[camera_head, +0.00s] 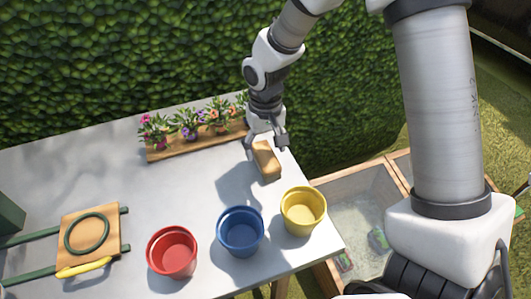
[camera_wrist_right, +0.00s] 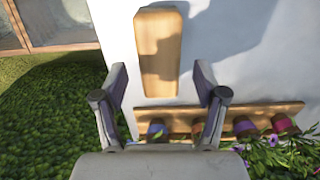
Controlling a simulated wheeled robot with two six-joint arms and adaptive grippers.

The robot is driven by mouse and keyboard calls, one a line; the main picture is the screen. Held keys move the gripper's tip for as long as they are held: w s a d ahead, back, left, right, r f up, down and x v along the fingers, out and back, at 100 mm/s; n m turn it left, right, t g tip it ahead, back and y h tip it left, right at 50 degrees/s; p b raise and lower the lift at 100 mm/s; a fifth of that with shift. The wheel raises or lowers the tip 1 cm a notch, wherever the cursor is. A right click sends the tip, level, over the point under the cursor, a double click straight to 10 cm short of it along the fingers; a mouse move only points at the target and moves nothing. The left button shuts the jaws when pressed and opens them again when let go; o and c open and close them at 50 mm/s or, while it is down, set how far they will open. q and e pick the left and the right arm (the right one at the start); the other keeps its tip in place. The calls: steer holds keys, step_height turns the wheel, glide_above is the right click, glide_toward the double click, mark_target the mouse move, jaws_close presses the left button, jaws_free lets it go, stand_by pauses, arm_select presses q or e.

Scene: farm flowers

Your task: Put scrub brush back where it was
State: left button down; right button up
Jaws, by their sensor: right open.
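The scrub brush (camera_head: 267,163), a tan wooden block, lies flat on the grey table (camera_head: 190,190) near its right edge. It also shows in the right wrist view (camera_wrist_right: 160,50), with a shadow across it; its bristles are not visible. My right gripper (camera_head: 267,143) is open and empty at the brush's far end. In the right wrist view its fingertips (camera_wrist_right: 160,82) stand on either side of the brush's near end, apart from it. How high they are above the table is hard to tell. My left gripper is not in view.
A wooden rack of potted flowers (camera_head: 195,144) stands at the back, left of my right gripper. Red (camera_head: 172,252), blue (camera_head: 240,231) and yellow (camera_head: 303,211) pots line the front. A folding stool (camera_head: 90,237) lies left. A wooden planter box (camera_head: 360,205) stands beyond the right edge.

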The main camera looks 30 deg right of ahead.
mark_target(266, 154)
step_height(266, 154, up, 9)
steer(key=shift+r+p, duration=0.15)
steer(key=shift+p, duration=0.3)
